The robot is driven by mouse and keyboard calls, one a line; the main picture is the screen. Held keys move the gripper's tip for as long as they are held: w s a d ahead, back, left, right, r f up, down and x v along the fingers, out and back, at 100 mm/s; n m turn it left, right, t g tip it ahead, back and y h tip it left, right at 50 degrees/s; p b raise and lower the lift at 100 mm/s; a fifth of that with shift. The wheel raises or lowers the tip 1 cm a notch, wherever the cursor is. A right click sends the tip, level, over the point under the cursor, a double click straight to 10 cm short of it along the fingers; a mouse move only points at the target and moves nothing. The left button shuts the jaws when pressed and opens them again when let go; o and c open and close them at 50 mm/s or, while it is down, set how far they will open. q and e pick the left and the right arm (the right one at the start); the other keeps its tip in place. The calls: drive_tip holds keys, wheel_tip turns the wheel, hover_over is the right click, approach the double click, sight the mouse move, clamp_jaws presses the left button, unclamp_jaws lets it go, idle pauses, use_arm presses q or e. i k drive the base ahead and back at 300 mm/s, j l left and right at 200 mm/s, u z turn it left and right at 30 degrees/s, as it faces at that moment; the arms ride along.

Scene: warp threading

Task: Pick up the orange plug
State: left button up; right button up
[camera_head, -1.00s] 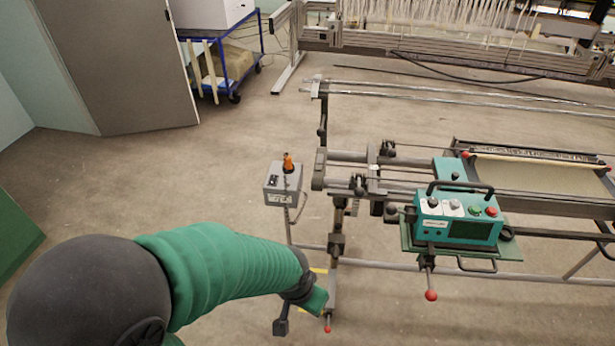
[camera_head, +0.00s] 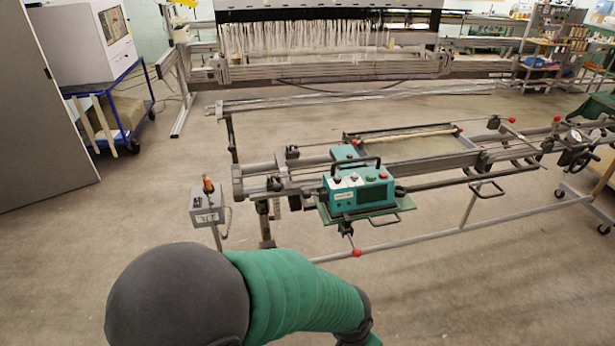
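The orange plug (camera_head: 208,184) is small and stands upright on top of a grey control box (camera_head: 206,208) at left of centre in the head view. The box sits on a thin post beside the left end of the metal frame. One of my arms, with a dark round shoulder and a green sleeve, crosses the bottom of the view, well below the plug in the picture. Neither of my grippers shows; the arm's far end is cut off by the bottom edge.
A long metal frame (camera_head: 430,170) carries a teal control unit (camera_head: 358,192) with coloured buttons. A blue cart (camera_head: 127,138) stands at the left beside a grey panel (camera_head: 35,120). A loom with white threads stands behind. Floor (camera_head: 110,225) is clear left of the box.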

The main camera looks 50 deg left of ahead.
sight(208, 179)
drive_tip(key=j+z, duration=0.3)
drive_tip(key=j, duration=0.15)
drive_tip(key=k+j+z, duration=0.1)
drive_tip(key=j+z, duration=0.25)
drive_tip(key=k+j+z, duration=0.1)
drive_tip(key=j+z, duration=0.2)
drive_tip(key=j, duration=0.25)
drive_tip(key=k+j+z, duration=0.2)
drive_tip(key=j+z, duration=0.15)
drive_tip(key=k+j+z, duration=0.3)
drive_tip(key=k+j, duration=0.25)
drive_tip(key=j, duration=0.2)
drive_tip(key=k+j, duration=0.3)
drive_tip(key=j, duration=0.15)
drive_tip(key=k+j, duration=0.25)
drive_tip(key=j, duration=0.2)
drive_tip(key=k+j, duration=0.25)
drive_tip(key=j, duration=0.15)
drive_tip(key=k+j, duration=0.25)
drive_tip(key=j, duration=0.2)
drive_tip(key=k+j, duration=0.3)
drive_tip(key=j, duration=0.15)
